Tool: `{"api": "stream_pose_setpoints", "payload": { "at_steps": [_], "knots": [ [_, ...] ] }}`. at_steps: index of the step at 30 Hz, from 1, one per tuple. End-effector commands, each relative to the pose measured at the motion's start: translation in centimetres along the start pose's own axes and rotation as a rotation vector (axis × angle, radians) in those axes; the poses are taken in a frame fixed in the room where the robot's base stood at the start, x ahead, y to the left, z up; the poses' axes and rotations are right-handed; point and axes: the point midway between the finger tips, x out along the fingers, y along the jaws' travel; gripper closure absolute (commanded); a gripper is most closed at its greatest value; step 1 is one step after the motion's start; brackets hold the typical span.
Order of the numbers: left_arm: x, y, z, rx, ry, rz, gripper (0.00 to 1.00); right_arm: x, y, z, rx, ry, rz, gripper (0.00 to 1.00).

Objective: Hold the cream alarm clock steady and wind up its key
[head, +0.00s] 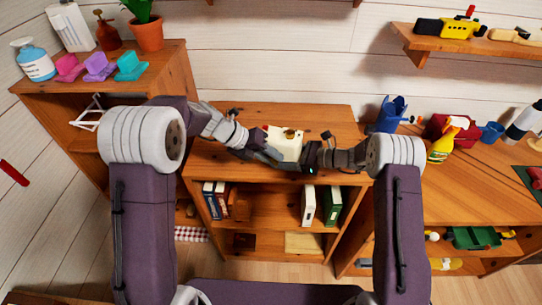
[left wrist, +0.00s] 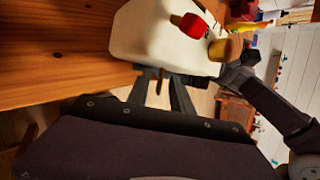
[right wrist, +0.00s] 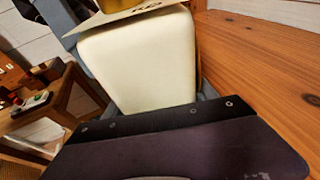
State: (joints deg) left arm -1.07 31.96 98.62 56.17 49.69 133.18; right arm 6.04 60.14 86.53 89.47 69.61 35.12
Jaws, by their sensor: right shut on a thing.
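The cream alarm clock (head: 286,148) is at the front of the shelf unit's top, between my two grippers. In the right wrist view its cream body (right wrist: 140,62) fills the space between the fingers, and my right gripper (right wrist: 137,60) is shut on it. In the left wrist view the clock (left wrist: 150,38) shows a red knob (left wrist: 193,25) and a brass-coloured knob (left wrist: 222,49). My left gripper (left wrist: 160,80) has its fingertips at the clock's near side, with a gap between them. A small dark piece shows in that gap; I cannot tell if it is the key.
The wooden top (head: 325,117) is mostly clear behind the clock. A blue jug (head: 391,114) and a yellow spray bottle (head: 442,146) stand to the right. A plant pot (head: 146,33) and several small coloured items stand on the left cabinet.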

Motion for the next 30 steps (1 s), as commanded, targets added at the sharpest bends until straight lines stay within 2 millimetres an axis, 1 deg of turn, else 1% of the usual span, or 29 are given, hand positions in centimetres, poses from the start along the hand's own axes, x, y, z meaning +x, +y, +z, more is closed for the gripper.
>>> {"api": "stream_pose_setpoints", "payload": {
  "at_steps": [2,3,5,6,13,21,25,30],
  "knots": [
    [-0.02,0.0,0.01,0.0,0.0,0.0,0.73,-0.01,-0.03,-0.02,0.0,0.001,-0.001,0.57],
    [-0.02,0.0,0.01,0.0,0.0,0.0,0.79,-0.01,-0.03,-0.02,0.0,0.001,-0.001,0.57],
    [-0.03,0.0,0.01,0.0,0.0,0.0,0.95,-0.01,-0.04,-0.02,0.0,0.001,-0.001,0.57],
    [-0.03,-0.01,0.01,0.0,0.0,0.0,1.0,-0.01,-0.04,-0.01,0.0,0.0,-0.001,0.57],
    [-0.02,-0.16,-0.03,0.011,0.002,0.023,1.0,-0.02,-0.05,0.0,0.0,0.0,-0.001,0.57],
    [0.12,-0.69,-0.17,0.12,0.006,0.281,1.0,-0.03,-0.06,0.0,0.0,0.0,-0.002,0.57],
    [0.15,-0.7,-0.17,0.146,0.005,0.347,1.0,-0.03,-0.08,0.01,0.0,0.0,-0.002,0.57],
    [0.09,-0.68,-0.11,0.153,0.002,0.371,1.0,-0.03,-0.09,0.03,0.0,0.0,-0.003,0.57]
  ]
}}
